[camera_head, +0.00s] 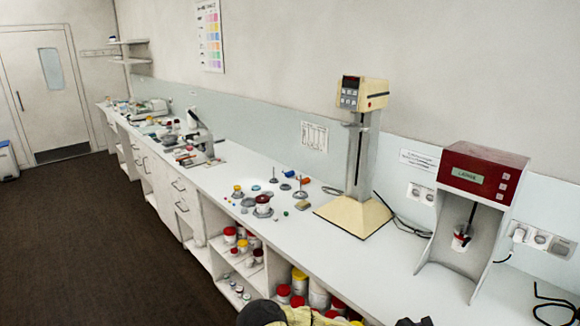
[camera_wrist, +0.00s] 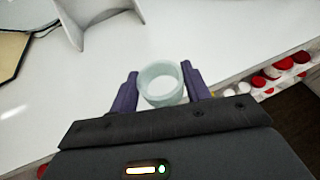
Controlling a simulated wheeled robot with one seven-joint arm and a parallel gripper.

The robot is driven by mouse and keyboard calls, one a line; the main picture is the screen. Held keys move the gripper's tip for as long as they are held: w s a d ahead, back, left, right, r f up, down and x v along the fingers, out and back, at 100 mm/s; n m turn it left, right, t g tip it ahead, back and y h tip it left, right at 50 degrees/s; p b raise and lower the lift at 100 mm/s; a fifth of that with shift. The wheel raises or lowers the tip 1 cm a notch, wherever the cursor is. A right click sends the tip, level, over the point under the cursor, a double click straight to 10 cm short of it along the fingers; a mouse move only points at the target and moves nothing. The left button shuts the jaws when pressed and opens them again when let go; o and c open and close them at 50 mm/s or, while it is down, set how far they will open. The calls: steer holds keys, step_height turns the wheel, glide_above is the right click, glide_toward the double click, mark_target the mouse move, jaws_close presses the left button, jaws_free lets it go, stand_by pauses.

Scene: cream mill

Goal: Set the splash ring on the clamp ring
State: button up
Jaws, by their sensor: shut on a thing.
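In the wrist view my gripper (camera_wrist: 159,69) is shut on a pale, translucent, short tube-like ring (camera_wrist: 165,99), which I take as the splash ring. Its round opening faces the camera, with one purple finger on each side. It is over the white bench near the front edge; its exact height cannot be told. I cannot pick out the clamp ring for sure. In the head view, a red-topped mixing machine (camera_head: 484,165) at the right has a small white cup (camera_head: 461,240) under its shaft. My gripper does not show clearly in the head view.
The white bench (camera_head: 365,264) runs along the wall. A cream stand mixer (camera_head: 361,93) with a wide base stands left of the red machine. Small parts and jars lie mid-bench. Red-lidded jars (camera_wrist: 284,64) fill shelves below the front edge. Cables lie near the wall.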

steer(key=a+f+n+t+y+b, duration=0.2)
steer(key=a+f+n+y, duration=0.2)
steer(key=a, duration=0.4)
steer(key=a+f+n+t+y+b, duration=0.3)
steer(key=a+f+n+y, duration=0.1)
steer(key=a+f, duration=0.3)
steer(key=s+a+f+n+t+y+b, duration=0.1)
steer(key=a+f+n+t+y+b, duration=0.1)
steer(key=a, duration=0.9)
step_height(320, 180, down, 4)
steer(key=n+t+y, duration=0.1)
steer(key=n+y, duration=0.1)
steer(key=n, duration=0.1)
steer(key=shift+b, duration=0.4)
steer(key=shift+s, duration=0.15)
step_height(320, 180, up, 5)
steer(key=p, duration=0.5)
steer(key=shift+d, duration=0.1)
